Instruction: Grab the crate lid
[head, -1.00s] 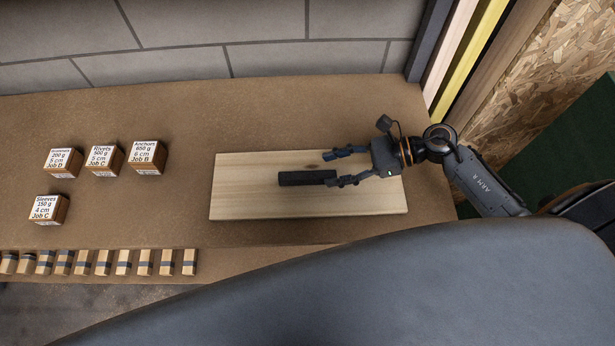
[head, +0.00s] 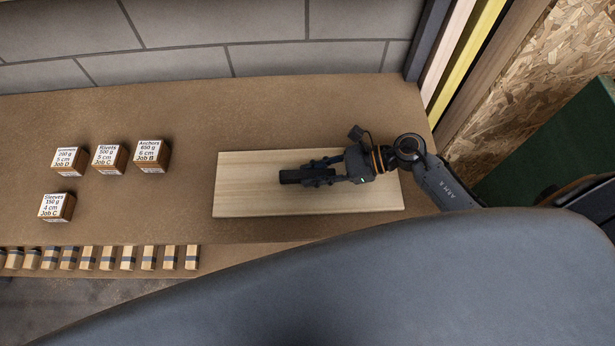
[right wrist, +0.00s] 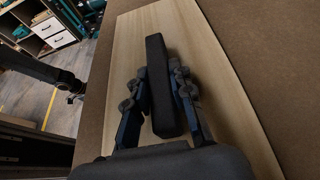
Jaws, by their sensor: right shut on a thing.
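The crate lid (head: 245,195) is a pale wooden board with a black bar handle (head: 291,177) near its middle. It lies on the brown bench top in the head view. My right gripper (head: 318,171) is shut on the handle, one finger on each side. In the right wrist view the lid (right wrist: 215,85) spreads under the fingers, and the handle (right wrist: 157,65) runs lengthwise between the fingertips of the right gripper (right wrist: 162,82).
Labelled small boxes, among them a Rivets box (head: 108,158) and a Sleeves box (head: 56,206), stand on the bench (head: 250,110) at the left. Several small wooden blocks (head: 128,258) line its front edge. A grey block wall (head: 180,45) is behind.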

